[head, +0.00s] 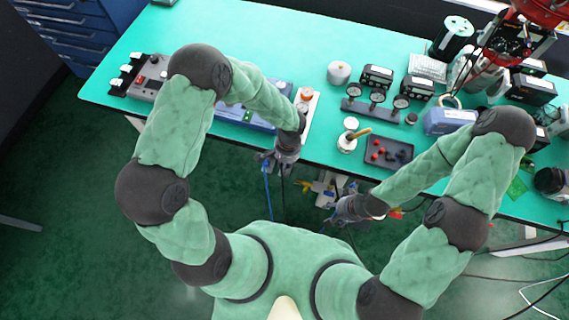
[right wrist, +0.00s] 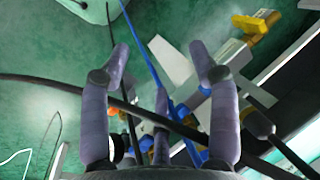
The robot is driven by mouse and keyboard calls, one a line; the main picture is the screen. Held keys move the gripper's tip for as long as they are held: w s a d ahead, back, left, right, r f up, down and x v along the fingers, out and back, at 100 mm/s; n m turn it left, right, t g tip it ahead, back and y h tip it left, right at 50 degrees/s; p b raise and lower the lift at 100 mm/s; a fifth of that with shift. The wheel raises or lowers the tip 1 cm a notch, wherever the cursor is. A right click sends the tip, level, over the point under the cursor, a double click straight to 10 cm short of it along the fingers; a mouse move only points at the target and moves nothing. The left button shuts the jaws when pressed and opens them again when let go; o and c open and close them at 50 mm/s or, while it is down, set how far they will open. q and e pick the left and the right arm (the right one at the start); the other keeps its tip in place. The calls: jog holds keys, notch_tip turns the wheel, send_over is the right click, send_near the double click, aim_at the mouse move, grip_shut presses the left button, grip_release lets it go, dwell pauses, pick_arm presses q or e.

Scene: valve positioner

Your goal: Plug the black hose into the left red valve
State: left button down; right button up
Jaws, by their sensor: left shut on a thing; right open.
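My left gripper (head: 276,160) is at the table's front edge, shut, with the black hose (head: 282,185) hanging from it. The blue hose (head: 267,190) hangs just left of that; the grip itself is small. My right gripper (head: 338,211) is open beside the pale valve positioner (head: 325,188) below the table edge. In the right wrist view its fingers (right wrist: 162,65) are apart, with the black hose (right wrist: 50,83) crossing behind them and the pale body (right wrist: 196,95) beyond. A red part (head: 396,213) shows right of the right gripper. I cannot pick out the left red valve.
A yellow handle (right wrist: 250,25) and a blue hose (right wrist: 140,48) are close to my right fingers.

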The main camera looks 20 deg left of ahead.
pick_arm(q)
jog(key=shift+r, duration=0.1)
jog(key=shift+r+p, duration=1.35)
jog(key=shift+r, duration=0.55)
jog(key=shift+w, duration=0.1)
